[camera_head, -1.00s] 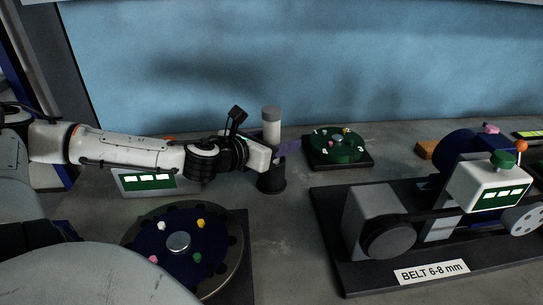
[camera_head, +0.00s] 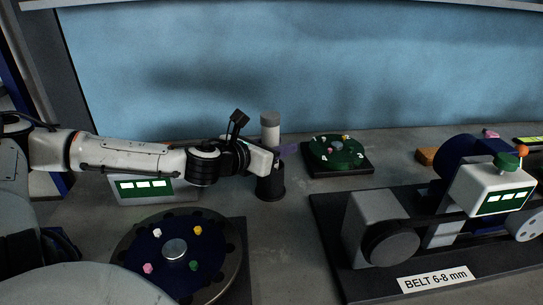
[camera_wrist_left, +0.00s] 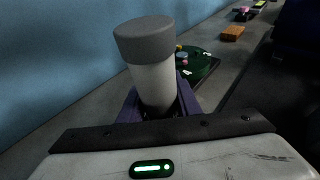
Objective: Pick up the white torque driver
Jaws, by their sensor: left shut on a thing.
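The white torque driver (camera_head: 270,134) has a white body and a grey cap. It stands upright in a dark round holder (camera_head: 270,184) near the back of the bench. My left gripper (camera_head: 279,152) reaches in from the left and is shut on the driver's body. In the left wrist view the driver (camera_wrist_left: 153,85) rises between the purple fingers (camera_wrist_left: 158,106), its grey cap at the top and leaning slightly left. The driver's lower end is hidden by the gripper and the holder. My right gripper is not in view.
A green disc (camera_head: 338,154) on a dark base is just right of the driver. A dark blue turntable (camera_head: 155,250) with coloured pegs lies at front left. A belt machine (camera_head: 385,225) fills the right. An orange block (camera_head: 426,156) lies behind it. Bare bench lies between.

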